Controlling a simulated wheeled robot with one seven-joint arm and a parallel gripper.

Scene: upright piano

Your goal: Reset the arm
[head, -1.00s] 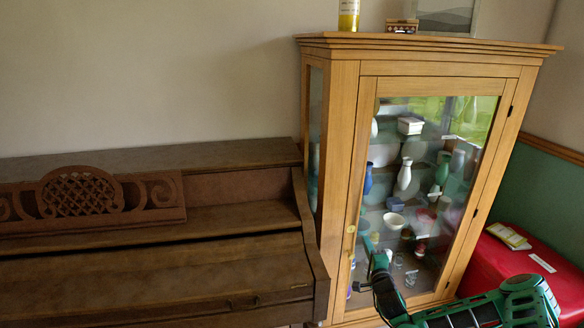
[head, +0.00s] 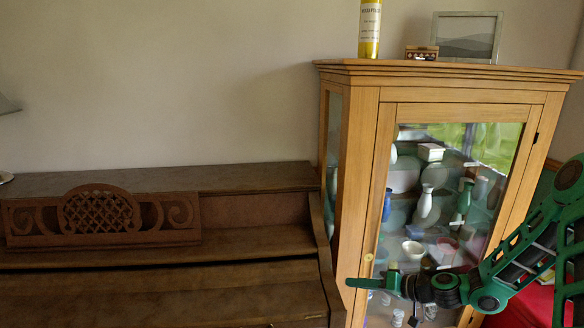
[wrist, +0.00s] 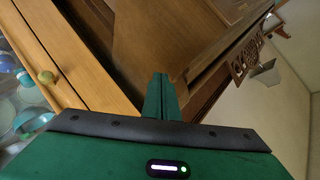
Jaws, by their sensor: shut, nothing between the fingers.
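My gripper (head: 366,284) is green and shut, with nothing held. In the head view it points left in front of the lower glass door of the wooden display cabinet (head: 362,175). My green arm reaches in from the right edge. In the wrist view the closed fingers (wrist: 160,98) point up the picture, with the piano (wrist: 180,40) beyond them and the cabinet's wooden frame to the left. The fingers look clear of both.
The upright piano (head: 262,290) stands left of the cabinet. A yellow bottle (head: 370,30), a small box (head: 421,52) and a framed picture (head: 467,36) stand on the cabinet. Vases (head: 424,201) show behind its glass. A red surface (head: 522,306) is at lower right.

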